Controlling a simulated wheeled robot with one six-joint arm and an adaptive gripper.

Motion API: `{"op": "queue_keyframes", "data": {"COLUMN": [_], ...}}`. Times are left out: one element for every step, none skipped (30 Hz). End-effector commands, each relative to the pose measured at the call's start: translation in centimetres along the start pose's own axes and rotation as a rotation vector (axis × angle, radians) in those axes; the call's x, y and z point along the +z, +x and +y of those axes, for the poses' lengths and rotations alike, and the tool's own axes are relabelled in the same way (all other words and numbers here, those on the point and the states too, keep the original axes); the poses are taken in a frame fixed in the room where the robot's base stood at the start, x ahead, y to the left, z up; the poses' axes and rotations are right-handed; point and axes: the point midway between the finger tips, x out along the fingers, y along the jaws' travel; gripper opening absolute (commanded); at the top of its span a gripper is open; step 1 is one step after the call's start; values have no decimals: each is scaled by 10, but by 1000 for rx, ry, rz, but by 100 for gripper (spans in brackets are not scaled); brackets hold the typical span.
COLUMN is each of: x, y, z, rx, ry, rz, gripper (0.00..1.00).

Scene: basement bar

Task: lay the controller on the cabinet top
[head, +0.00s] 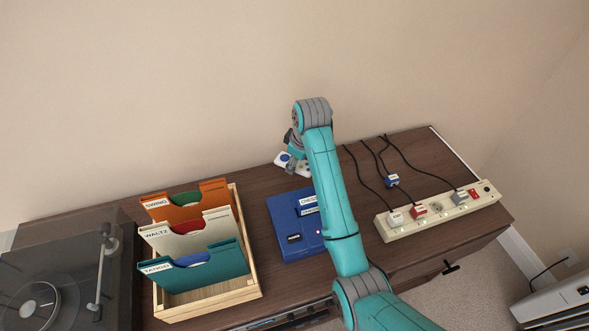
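A small white controller with a blue round part (283,158) shows at the back of the dark wooden cabinet top (262,180), near the wall. My gripper (291,167) is at the controller, with its dark fingers over the controller's middle. My arm and wrist hide part of both. I cannot tell whether the fingers grip the controller, or whether it touches the cabinet top or hangs just above it.
A blue console (288,222) with labelled cartridges lies in front of the gripper. A wooden record crate (257,270) and a turntable (60,280) stand left. A power strip (440,212) with plugs and black cords is right; a loose blue plug (391,181) lies behind it.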

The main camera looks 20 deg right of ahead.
Motion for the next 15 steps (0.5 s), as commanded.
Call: {"op": "queue_keyframes", "data": {"x": [3,4,6,7,8,9,10,10,11,11,11,11,11,10,10], "y": [8,13,19,24,28,32,35,38,40,40,41,41,41,41,41], "z": [-2,-3,-4,-4,-5,-5,-6,-6,-6,-6,-6,-6,-6,-6,-6], "rx": [-3,-3,-3,-3,-3,-2,-2,-2,-2,-1,-1,0,0,0,0], "ry": [0,0,0,0,0,0,0,0,0,0,0,0,0,0,0], "rz": [-3,-3,-3,-3,-3,-2,-2,-2,-2,-1,-1,-1,0,0,0], "gripper": [20,20,20,20,20,20,20,20,20,20,20,20,20,20,20]}}
